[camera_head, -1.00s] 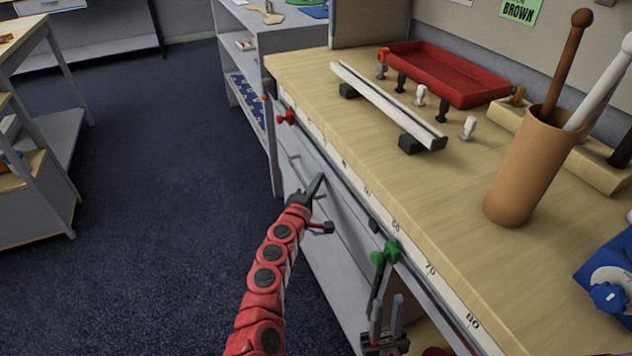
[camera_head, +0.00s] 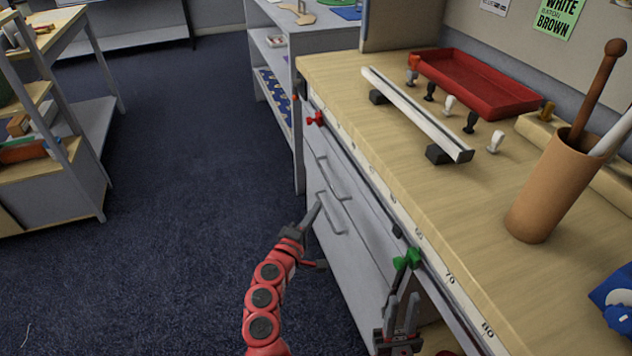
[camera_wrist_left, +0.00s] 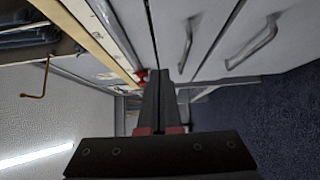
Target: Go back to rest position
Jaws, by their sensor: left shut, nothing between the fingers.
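My left gripper (camera_head: 313,212) is shut and empty. It is beside the front of the grey drawer cabinet (camera_head: 345,235), below the table edge, its fingers pointing up and away; I cannot tell whether it touches the cabinet. In the left wrist view its dark fingers (camera_wrist_left: 158,85) are together, with two drawer handles to their right. My right gripper (camera_head: 401,312) is low by the table's front edge, just below a green knob (camera_head: 408,258). Its fingers look apart, with nothing visible held between them.
The wooden table (camera_head: 425,185) carries a white rail (camera_head: 417,115), a red tray (camera_head: 475,84), several small pegs and a brown cup (camera_head: 550,190) with tools. A red knob (camera_head: 316,118) sits on the table edge. Dark carpet (camera_head: 180,200) is open to the left.

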